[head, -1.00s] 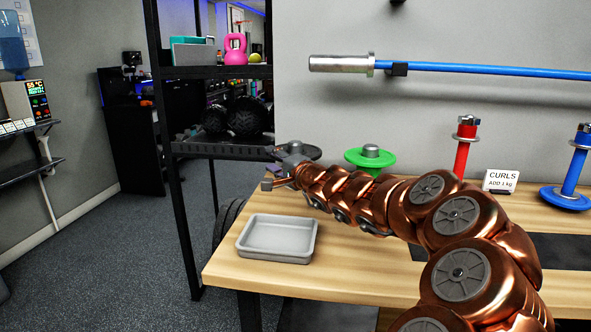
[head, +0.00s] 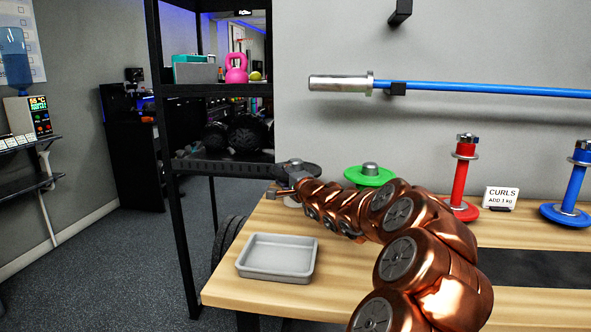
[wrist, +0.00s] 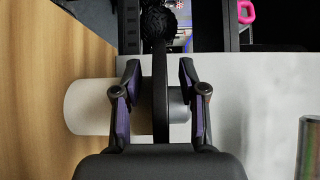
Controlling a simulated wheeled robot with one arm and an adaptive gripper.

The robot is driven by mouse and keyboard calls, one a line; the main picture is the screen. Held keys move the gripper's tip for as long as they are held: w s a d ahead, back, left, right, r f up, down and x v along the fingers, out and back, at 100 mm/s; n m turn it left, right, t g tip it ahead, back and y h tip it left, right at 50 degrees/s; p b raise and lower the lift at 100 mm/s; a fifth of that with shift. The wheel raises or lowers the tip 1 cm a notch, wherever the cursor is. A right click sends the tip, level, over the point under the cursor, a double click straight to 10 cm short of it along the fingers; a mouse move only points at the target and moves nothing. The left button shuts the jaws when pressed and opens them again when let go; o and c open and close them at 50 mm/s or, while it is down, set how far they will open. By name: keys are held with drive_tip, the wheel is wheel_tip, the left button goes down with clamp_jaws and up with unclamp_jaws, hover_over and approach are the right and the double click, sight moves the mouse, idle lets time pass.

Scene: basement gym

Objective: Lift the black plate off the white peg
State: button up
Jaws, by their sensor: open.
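The black plate (head: 298,170) lies flat at the far left of the bench in the head view. In the wrist view the plate (wrist: 160,95) shows edge-on as a thin dark band. The white peg (wrist: 90,106) is the pale cylinder on its left there, and a grey stub (wrist: 179,105) sticks out on its other side. My gripper (wrist: 160,72) is open, one finger on each side of the plate's rim, with gaps between. In the head view my gripper (head: 283,192) is at the plate's near side, partly hiding the peg.
A green plate (head: 369,176) sits just right of the black one, close to my wrist. A red peg (head: 464,180) and a blue peg (head: 568,185) stand farther right. A grey tray (head: 278,257) is at the bench's front left. A black shelf post (head: 170,150) rises at left.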

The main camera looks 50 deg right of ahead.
drive_tip(key=shift+w+d, duration=0.1)
drive_tip(key=shift+w, duration=0.5)
clamp_jaws()
drive_tip(key=shift+r, duration=0.1)
idle(0.3)
